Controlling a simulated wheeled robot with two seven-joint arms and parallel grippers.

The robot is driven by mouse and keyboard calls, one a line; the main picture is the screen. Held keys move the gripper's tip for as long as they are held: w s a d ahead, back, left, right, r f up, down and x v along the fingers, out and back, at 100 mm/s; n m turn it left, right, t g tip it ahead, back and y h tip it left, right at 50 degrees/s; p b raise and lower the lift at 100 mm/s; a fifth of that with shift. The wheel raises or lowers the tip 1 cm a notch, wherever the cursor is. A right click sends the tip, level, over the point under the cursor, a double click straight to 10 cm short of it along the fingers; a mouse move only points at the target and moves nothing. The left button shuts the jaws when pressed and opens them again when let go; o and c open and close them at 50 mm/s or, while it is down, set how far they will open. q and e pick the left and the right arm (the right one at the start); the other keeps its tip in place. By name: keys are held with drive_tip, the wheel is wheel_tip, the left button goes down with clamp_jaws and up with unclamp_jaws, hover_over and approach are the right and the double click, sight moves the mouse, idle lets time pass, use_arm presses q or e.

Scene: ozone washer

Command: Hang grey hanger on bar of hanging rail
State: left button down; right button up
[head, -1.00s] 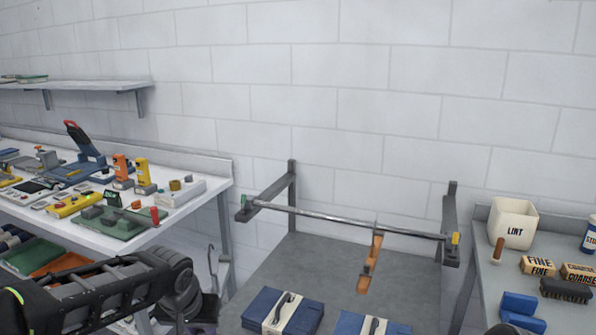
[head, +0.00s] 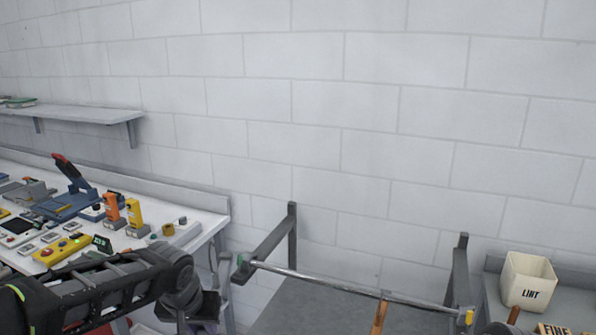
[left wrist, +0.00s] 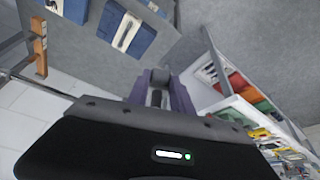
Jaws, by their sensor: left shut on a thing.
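My left gripper (head: 200,308) is low in the head view, left of the hanging rail's left end. It also shows in the left wrist view (left wrist: 160,88), shut on a small grey part between its fingers, which I take as the grey hanger (left wrist: 158,76). Most of the hanger is hidden, and its hook cannot be made out. The rail's bar (head: 330,282) is a thin metal rod between two dark wall brackets, sloping down to the right in the head view. A wooden orange-brown hanger (head: 379,318) hangs on its right half. The bar is empty left of it.
A white bench (head: 205,215) with tools stands left of the rail. The left bracket (head: 268,243) and right bracket (head: 460,280) jut from the wall. A LINT bin (head: 528,282) stands at the right. Folded blue cloths (left wrist: 121,27) lie below the rail.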

use_arm(q)
wheel_tip(320, 180, down, 14)
drive_tip(key=s+b, duration=0.1)
drive_tip(key=b, duration=0.4)
drive_tip(key=shift+s, duration=0.4)
